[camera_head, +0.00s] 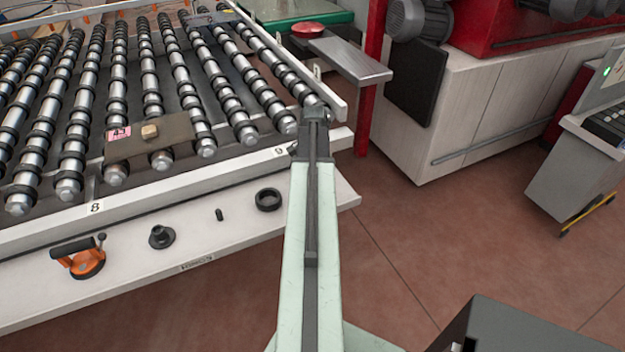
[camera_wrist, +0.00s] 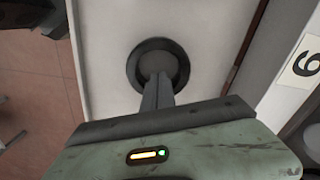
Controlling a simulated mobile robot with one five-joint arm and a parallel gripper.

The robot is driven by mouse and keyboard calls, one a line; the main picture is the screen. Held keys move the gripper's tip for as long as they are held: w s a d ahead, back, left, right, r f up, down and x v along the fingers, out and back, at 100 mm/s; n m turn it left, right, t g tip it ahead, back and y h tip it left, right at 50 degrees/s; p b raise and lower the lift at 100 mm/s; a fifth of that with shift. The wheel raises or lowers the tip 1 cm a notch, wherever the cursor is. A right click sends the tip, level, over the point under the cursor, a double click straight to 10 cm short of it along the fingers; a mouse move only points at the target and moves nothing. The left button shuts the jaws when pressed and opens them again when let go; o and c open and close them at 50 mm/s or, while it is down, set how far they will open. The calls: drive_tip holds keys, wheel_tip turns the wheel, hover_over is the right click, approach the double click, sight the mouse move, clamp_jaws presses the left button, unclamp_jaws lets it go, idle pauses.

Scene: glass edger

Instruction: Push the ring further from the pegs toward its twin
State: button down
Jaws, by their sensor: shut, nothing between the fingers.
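A black ring (camera_head: 268,200) lies flat near the right end of the white shelf (camera_head: 230,235). It also shows in the wrist view (camera_wrist: 135,68). My gripper (camera_wrist: 158,82) is shut and empty; its fingertips overlap the ring's near side and opening in that view, and I cannot tell whether they touch it. In the head view my arm hides the gripper and the shelf just right of the ring. A small dark peg (camera_head: 219,214) stands left of the ring. A black flanged piece with a stem (camera_head: 161,236) is further left. No second loose ring is visible.
An orange suction cup with a black handle (camera_head: 85,262) sits at the shelf's left. The roller conveyor (camera_head: 120,100) rises behind the shelf, with a numbered rail between. The shelf's front edge drops to the red-brown floor (camera_head: 420,240). Bare shelf lies between peg and ring.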

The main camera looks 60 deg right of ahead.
wheel_tip(320, 180, up, 10)
drive_tip(key=p, duration=1)
